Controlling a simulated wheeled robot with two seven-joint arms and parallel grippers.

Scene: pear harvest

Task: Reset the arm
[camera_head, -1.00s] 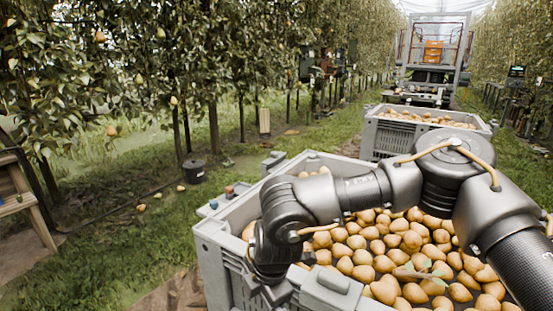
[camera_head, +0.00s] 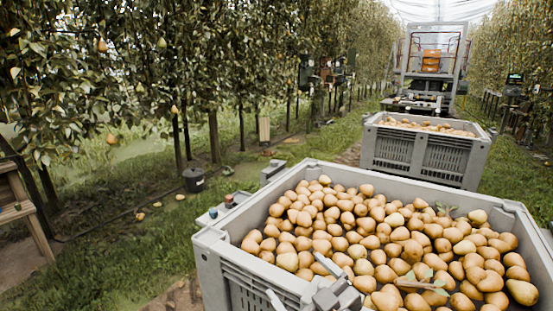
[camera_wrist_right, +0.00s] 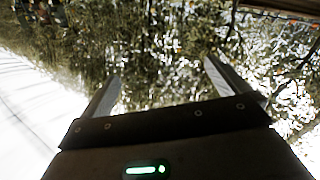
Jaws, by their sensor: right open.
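My right gripper (camera_head: 302,282) shows at the bottom edge of the head view, in front of the near wall of the large grey crate (camera_head: 224,262). Its two fingers are spread apart and nothing is between them. In the right wrist view the open fingers (camera_wrist_right: 162,72) point toward blurred foliage and bright sky, with no pear between them. Most of my right arm is out of the head view. My left gripper is not in view.
The near crate is full of pears (camera_head: 385,235), with a few leaves on top. A second grey crate (camera_head: 425,154) with pears stands behind it, and a vehicle (camera_head: 432,62) farther back. Pear trees (camera_head: 190,60) line the left. A dark bucket (camera_head: 193,180) stands on the grass.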

